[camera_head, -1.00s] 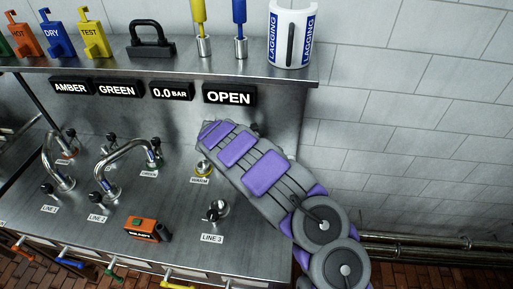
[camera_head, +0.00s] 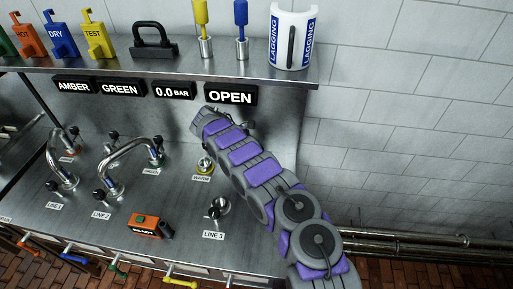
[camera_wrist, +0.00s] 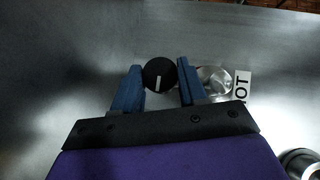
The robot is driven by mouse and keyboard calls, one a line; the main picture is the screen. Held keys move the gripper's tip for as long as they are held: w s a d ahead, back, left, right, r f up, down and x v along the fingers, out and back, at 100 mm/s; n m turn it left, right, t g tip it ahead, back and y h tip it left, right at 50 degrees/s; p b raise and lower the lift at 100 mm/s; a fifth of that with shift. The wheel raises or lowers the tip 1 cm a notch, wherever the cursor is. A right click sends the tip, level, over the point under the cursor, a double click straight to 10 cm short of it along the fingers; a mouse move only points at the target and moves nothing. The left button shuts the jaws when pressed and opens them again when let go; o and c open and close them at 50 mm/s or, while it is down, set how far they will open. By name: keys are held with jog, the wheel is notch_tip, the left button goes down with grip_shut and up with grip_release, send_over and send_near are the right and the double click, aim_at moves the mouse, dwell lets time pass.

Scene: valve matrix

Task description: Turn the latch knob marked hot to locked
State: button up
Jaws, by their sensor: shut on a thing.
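In the wrist view, a round black knob (camera_wrist: 152,70) with a short white mark sits between the two blue fingers of my gripper (camera_wrist: 162,84). My gripper is shut on this knob. The white mark runs nearly up and down in that view. A shiny metal fitting (camera_wrist: 214,80) stands just right of the right finger. Beside it lies a white label (camera_wrist: 242,86) of which "OT" shows; the rest is hidden. In the head view my arm's end reaches the back of the steel bench below the OPEN sign (camera_head: 230,95), and my arm hides the gripper's fingers there.
A knob labelled WARM (camera_head: 204,167) and the LINE 3 fitting (camera_head: 218,208) stand left of my arm. Bent pipes (camera_head: 128,150) and an orange box (camera_head: 146,226) are further left. A shelf (camera_head: 180,74) overhangs the back.

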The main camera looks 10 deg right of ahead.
jog(key=shift+w+m+g, duration=0.1)
jog(key=shift+m+g, duration=0.2)
jog(key=shift+m, duration=0.1)
dwell(0.3)
jog(key=o, duration=1.1)
jog(key=shift+a, duration=0.1)
jog(key=shift+c, duration=0.2)
